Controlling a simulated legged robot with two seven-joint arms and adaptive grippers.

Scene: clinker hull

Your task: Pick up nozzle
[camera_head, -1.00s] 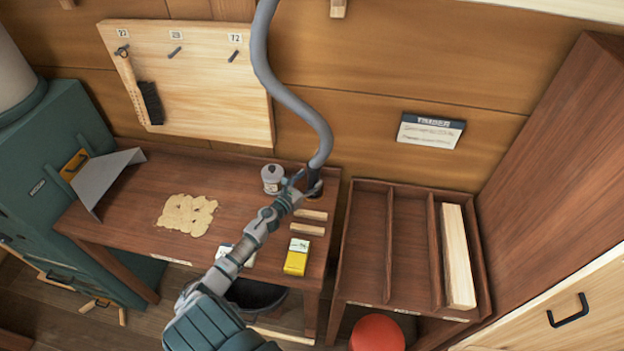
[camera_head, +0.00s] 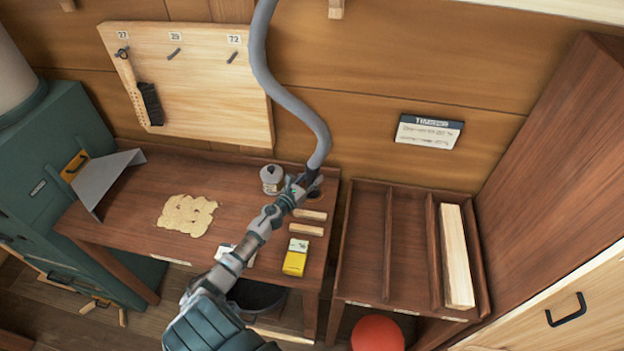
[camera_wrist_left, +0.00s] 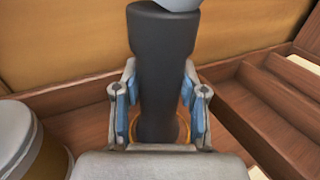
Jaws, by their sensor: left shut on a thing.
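The nozzle (camera_wrist_left: 160,75) is a dark, near-black tube on the end of a grey hose (camera_head: 293,95) that hangs from above. In the head view the nozzle (camera_head: 312,176) is at the right back of the brown bench, partly hidden by my gripper. My left gripper (camera_head: 302,184) is shut on the nozzle. In the left wrist view the blue-padded fingers (camera_wrist_left: 158,108) stand on either side of the upright nozzle. An orange ring shows around its lower end, partly hidden by my gripper. My right gripper is not in view.
A grey jar (camera_head: 271,179) stands just left of the nozzle. Two wood strips (camera_head: 308,222), a yellow box (camera_head: 296,257) and a tan patch (camera_head: 187,215) are on the bench (camera_head: 130,222). A divided timber tray (camera_head: 366,240) is to the right. A red ball-like object (camera_head: 378,333) is below it.

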